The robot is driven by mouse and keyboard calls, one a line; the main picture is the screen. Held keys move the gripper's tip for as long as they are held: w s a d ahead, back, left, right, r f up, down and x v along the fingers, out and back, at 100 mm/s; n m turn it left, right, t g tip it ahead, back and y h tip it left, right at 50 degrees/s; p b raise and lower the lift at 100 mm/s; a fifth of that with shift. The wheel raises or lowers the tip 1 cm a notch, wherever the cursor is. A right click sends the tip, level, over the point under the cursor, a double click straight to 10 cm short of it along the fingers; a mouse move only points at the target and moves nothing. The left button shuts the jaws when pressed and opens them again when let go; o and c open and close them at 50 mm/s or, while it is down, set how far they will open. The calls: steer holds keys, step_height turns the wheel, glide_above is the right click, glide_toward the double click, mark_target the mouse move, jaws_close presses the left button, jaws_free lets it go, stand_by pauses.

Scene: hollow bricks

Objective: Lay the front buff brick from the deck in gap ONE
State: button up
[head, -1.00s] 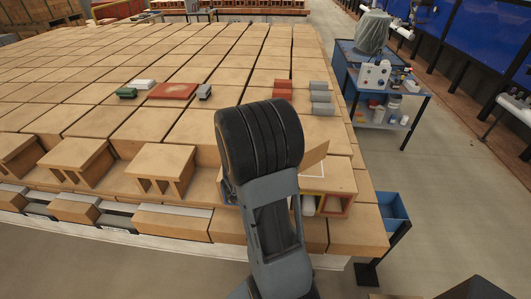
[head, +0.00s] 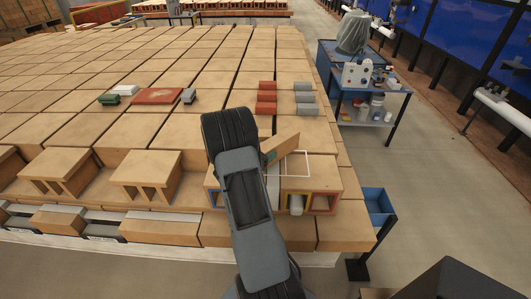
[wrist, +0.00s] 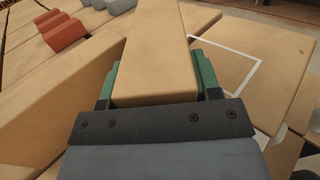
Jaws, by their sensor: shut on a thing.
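A long buff brick (wrist: 155,50) is between the green fingers of my gripper (wrist: 157,88) in the wrist view, with its far end pointing away. The head view also shows the brick (head: 283,147), tilted, over the white-outlined square on the deck (head: 325,172). My gripper is shut on it; my dark wrist hides most of the jaws in the head view. Two hollow buff bricks (head: 147,170) and (head: 58,170) stand along the front edge to the left, with open spaces beside them. I cannot read which space is gap ONE.
Blue, yellow and red framed openings (head: 323,203) are in the deck's front face. Red blocks (head: 266,97) and grey blocks (head: 304,97) lie behind. A red slab (head: 158,96) lies further left. A blue bin (head: 378,203) and a blue cart (head: 370,95) stand to the right.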

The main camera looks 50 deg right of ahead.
steer(key=shift+w+d+f, duration=0.4)
steer(key=shift+d+f, duration=0.2)
steer(key=shift+f, duration=0.05)
steer(key=shift+f, duration=0.1)
steer(key=shift+f, duration=0.15)
steer(key=o, duration=1.3)
